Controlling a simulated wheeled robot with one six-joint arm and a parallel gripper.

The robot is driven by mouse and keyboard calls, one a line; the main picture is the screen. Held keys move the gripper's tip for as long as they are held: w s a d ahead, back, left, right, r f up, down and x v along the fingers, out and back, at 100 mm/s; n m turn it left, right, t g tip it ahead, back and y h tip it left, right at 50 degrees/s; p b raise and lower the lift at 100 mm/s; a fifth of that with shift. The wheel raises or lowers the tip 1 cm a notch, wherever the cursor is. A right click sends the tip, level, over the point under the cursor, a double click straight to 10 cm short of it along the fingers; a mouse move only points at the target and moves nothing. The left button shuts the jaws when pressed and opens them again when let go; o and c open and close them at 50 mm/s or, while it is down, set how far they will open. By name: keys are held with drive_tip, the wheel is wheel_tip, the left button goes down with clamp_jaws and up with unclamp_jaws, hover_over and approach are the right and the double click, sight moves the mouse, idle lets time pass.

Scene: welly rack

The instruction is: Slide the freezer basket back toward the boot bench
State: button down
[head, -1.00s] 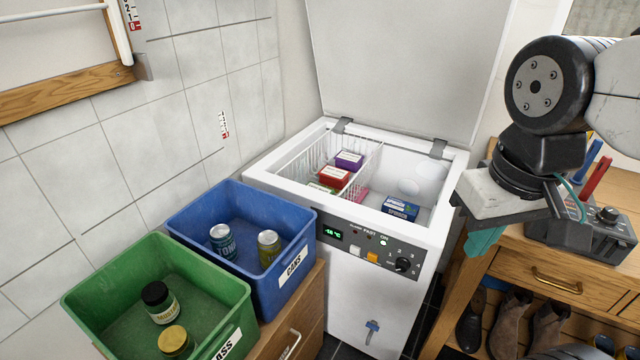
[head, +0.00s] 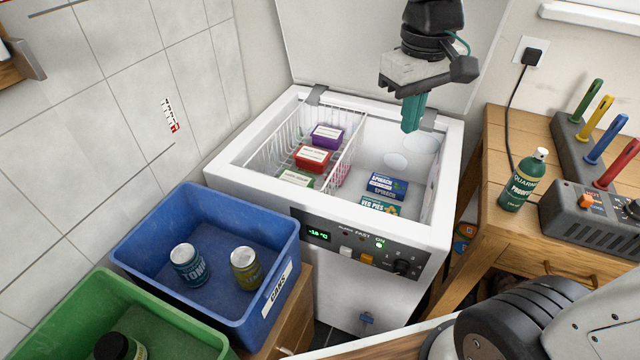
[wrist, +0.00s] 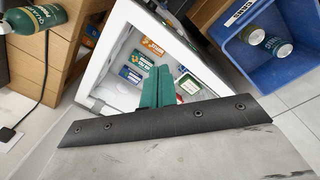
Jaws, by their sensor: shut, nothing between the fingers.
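The white wire freezer basket (head: 343,150) hangs in the left half of the open chest freezer (head: 225,166). It holds a purple box (head: 327,136), a red box (head: 313,158) and a green box (head: 297,178). My gripper (head: 411,115) is shut and empty, pointing down over the right half of the freezer, right of the basket and apart from it. In the wrist view my gripper's teal fingers (wrist: 158,88) are together above the freezer opening. The boot bench (head: 495,165) stands to the right of the freezer.
Spinach (head: 387,186) and veg pie (head: 380,207) boxes lie on the freezer floor right of the basket. The raised lid (head: 340,45) stands behind. A blue crate (head: 130,245) and a green crate (head: 60,325) stand at front left.

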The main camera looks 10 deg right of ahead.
drive_tip(key=w+a+f+n+g+h, duration=0.1)
drive_tip(key=w+a+f+n, duration=0.2)
drive_tip(key=w+a+f, duration=0.55)
drive_tip(key=w+a+f+n+g, duration=0.1)
drive_tip(key=w+a+f+n, duration=0.25)
drive_tip(key=w+f, duration=1.05)
drive_tip(key=w+a+f+n, duration=0.1)
drive_tip(key=w+a+f, duration=0.1)
drive_tip(key=w+f, duration=0.3)
drive_tip(key=shift+h, duration=0.3)
drive_tip(key=s+d+f, duration=0.1)
drive_tip(key=f, duration=0.2)
drive_tip(key=s+d+f, duration=0.1)
drive_tip(key=f, duration=0.2)
drive_tip(key=s+d+f, duration=0.1)
drive_tip(key=d+f, duration=0.1)
drive_tip(key=shift+s+f, duration=0.4)
drive_tip(key=shift+s+d, duration=0.25)
drive_tip(key=shift+d, duration=0.2)
